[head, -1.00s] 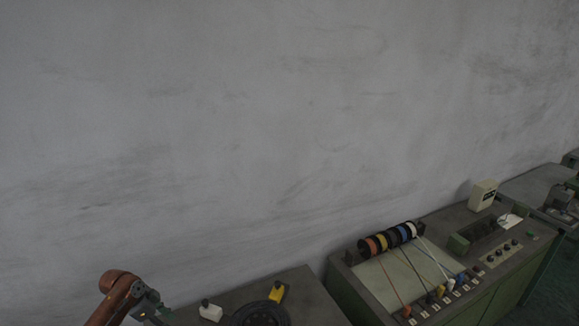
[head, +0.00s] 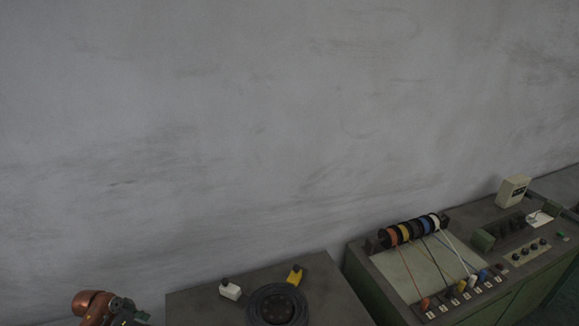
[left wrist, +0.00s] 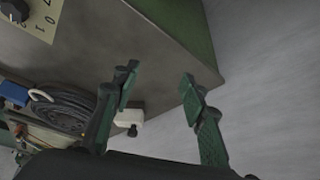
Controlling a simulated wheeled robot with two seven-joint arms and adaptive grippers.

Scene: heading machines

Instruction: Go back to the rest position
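My left gripper (left wrist: 158,95) shows in the left wrist view with its two green-padded fingers apart and nothing between them. A machine top with a white block (left wrist: 130,117) and a black round coil (left wrist: 62,108) lies beyond it. In the head view my left arm shows only as an orange-brown link at the bottom left, with part of the gripper (head: 128,312) cut off by the lower edge. My right gripper is not in view.
The grey machine top (head: 190,305) holds a white block (head: 230,290), a yellow block (head: 295,275) and a black round coil (head: 277,304). A green machine (head: 362,285) with coloured spools (head: 408,231) stands to the right. The wall (head: 250,120) behind is bare.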

